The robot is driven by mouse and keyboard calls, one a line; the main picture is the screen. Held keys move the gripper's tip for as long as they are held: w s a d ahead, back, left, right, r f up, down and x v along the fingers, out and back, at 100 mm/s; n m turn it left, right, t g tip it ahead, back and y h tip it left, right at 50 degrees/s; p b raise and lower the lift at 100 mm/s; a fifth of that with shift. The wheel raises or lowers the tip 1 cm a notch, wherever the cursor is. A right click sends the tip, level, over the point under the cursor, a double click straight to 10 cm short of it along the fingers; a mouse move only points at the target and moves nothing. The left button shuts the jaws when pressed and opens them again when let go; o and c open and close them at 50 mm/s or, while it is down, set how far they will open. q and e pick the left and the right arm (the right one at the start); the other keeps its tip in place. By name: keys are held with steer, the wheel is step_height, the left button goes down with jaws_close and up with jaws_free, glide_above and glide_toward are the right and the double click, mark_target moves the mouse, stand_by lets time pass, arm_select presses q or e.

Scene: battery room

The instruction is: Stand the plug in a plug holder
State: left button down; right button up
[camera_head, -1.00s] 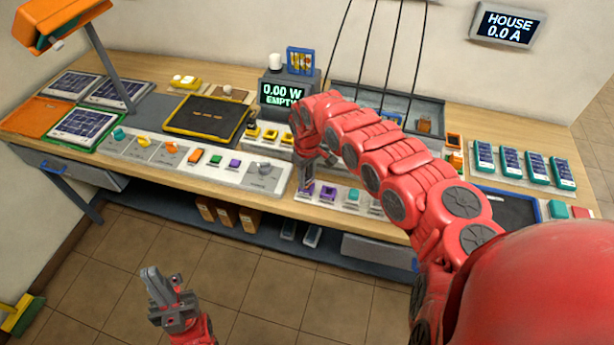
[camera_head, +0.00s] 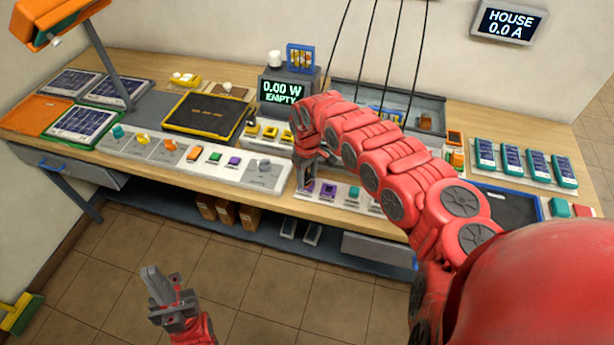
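My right gripper (camera_head: 306,184) points down at the left end of a white strip (camera_head: 346,203) near the front edge of the bench. A small purple piece shows right at its fingertips; whether the fingers grip it is too small to tell. The strip also carries a purple piece (camera_head: 327,191) and a teal piece (camera_head: 354,193), and my arm hides its right part. Which piece is the plug is not clear. Another pale strip with yellow pieces (camera_head: 270,132) stands behind. My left gripper (camera_head: 160,287) hangs empty over the floor, in front of the bench; its finger gap is unclear.
A white panel (camera_head: 218,172) with coloured switches lies left of my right gripper. A display box (camera_head: 281,91) reading 0.00 W EMPTY and a grey tray (camera_head: 432,112) with hanging cables stand behind. Several teal devices (camera_head: 525,163) stand at right. A lamp (camera_head: 60,15) overhangs the left side.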

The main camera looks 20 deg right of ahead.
mark_target(307, 176)
steer(key=shift+r, duration=0.1)
step_height(307, 176, up, 11)
steer(key=p, duration=0.8)
steer(key=shift+p, duration=0.4)
